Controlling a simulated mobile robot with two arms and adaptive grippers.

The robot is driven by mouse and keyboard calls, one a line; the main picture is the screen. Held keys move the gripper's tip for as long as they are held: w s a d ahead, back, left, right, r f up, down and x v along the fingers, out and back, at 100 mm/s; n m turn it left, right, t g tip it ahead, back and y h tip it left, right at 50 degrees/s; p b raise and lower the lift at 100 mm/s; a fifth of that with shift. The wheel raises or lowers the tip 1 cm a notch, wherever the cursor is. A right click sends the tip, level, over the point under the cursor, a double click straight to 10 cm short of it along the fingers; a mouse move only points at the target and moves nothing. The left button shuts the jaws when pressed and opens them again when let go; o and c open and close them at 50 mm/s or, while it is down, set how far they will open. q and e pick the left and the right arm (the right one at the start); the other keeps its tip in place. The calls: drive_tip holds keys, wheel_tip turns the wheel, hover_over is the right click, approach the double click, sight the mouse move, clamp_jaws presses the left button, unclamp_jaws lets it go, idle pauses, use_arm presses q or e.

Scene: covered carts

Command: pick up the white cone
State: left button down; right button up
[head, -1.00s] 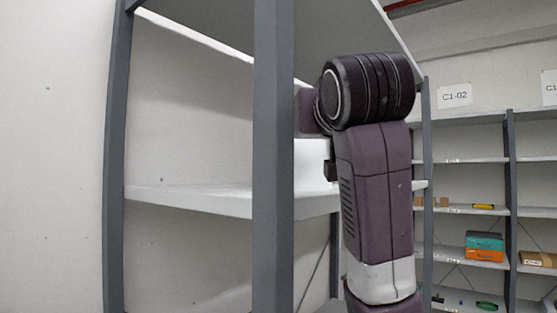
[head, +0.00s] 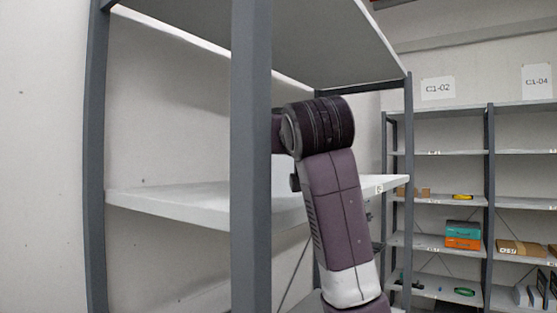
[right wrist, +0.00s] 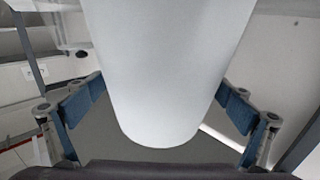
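The white cone (right wrist: 168,70) fills the middle of the right wrist view, its rounded lower end toward the palm and its upper part cut off by the frame. My right gripper (right wrist: 162,88) has one blue-padded finger on each side, and both pads appear to meet the cone's sides. In the head view my right arm reaches toward the shelf rack (head: 250,150); the front post hides its gripper. A pale patch (head: 284,180) between post and arm may be the cone, but I cannot tell. My left gripper is out of view.
The grey post stands close in front of my right arm, with a shelf board (head: 170,207) behind it and a top board (head: 330,40) above. Far shelves (head: 435,205) at the right hold teal and orange boxes (head: 462,235).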

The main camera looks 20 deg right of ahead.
drive_tip(key=c, duration=1)
drive_tip(key=shift+r, duration=0.1)
